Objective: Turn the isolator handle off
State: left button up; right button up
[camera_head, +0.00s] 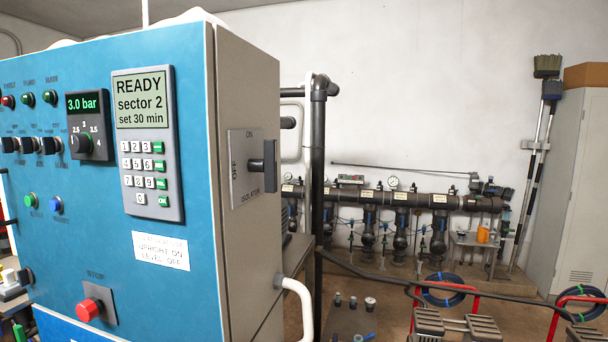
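The isolator handle (269,166) is a dark lever on the right side face of the blue and grey control cabinet. It stands upright on a light grey plate (238,181). The plate reads ON at the top, OFF at its left edge and ISOLATOR at the bottom. The upright lever lines up with the ON direction. A white label (161,251) on the blue front has a faint top line, then reads "upright on, level off". The display (142,100) reads READY, sector 2, set 30 min. Neither of my grippers is in view.
A red stop button (89,309) and a keypad (150,175) are on the cabinet front. A white curved bar (299,303) sticks out low beside the cabinet. A black vertical pipe (318,180) stands behind it. A pipe manifold (400,199) runs along the back wall.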

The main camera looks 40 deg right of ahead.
aim_at(268, 165)
jog(key=k, duration=0.95)
jog(key=z, duration=2.05)
